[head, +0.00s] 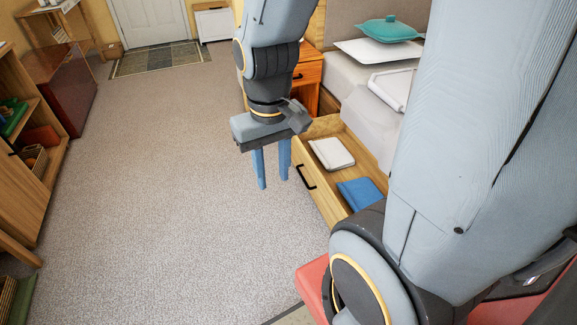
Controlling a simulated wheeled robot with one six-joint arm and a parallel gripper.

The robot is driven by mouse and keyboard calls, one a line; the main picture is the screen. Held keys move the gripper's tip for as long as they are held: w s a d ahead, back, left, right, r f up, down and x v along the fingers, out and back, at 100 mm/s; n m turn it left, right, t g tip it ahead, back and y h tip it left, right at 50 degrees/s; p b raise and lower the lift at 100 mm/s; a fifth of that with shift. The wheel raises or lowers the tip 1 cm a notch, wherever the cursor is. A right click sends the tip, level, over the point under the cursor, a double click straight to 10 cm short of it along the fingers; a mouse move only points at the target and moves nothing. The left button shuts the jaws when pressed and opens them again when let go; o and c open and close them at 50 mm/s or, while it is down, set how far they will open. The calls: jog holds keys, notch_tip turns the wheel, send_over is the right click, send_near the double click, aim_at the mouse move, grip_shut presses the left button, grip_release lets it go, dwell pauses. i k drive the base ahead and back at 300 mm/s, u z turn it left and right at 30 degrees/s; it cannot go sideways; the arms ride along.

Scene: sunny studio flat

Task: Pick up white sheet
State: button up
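A white folded sheet (331,152) lies flat in the back part of an open wooden drawer (325,212) under the bed, in the head view. A blue folded cloth (361,194) lies in the same drawer, nearer to me. My gripper (273,183) points down with its two blue fingers apart and nothing between them. In the picture it is just left of the drawer front, apart from the sheet. Another white folded item (391,89) lies on the bed; my arm covers part of it.
The bed (347,73) stands at the right with a white pillow (372,51) and a teal cushion (391,29). An orange nightstand (309,75) is behind my gripper. Wooden shelves (12,185) stand at the left. The carpet (150,190) between is clear.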

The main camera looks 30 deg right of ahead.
aim_at(333, 154)
jog(key=k, duration=0.3)
jog(key=u, duration=0.65)
jog(key=i, duration=1.75)
jog(key=z, duration=1.3)
jog(key=i, duration=0.9)
jog(key=z, duration=1.35)
jog(key=i, duration=0.25)
jog(key=z, duration=0.05)
